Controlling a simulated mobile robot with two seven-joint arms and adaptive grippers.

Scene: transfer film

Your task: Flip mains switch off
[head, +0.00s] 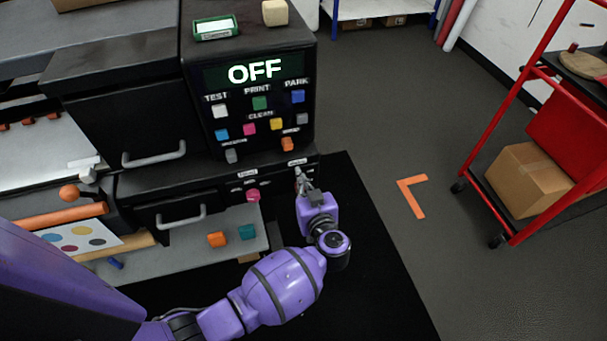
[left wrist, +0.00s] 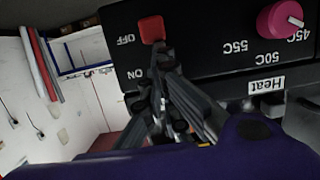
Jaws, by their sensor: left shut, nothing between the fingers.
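The mains switch is a red rocker (left wrist: 152,29) on a black panel in the left wrist view, marked OFF and ON; that view is turned upside down. The red part sits level with the OFF mark. My left gripper (left wrist: 160,60) is shut and empty, its tips at the switch; I cannot tell whether they touch it. In the head view my left gripper (head: 303,182) is at the lower right of the black machine (head: 250,130) and hides the switch. The machine's display (head: 255,72) reads OFF. My right gripper is not in view.
A pink heat knob (head: 252,196) is left of the gripper; it also shows in the left wrist view (left wrist: 280,20). A grey shelf (head: 190,250) with orange and teal blocks juts out below.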

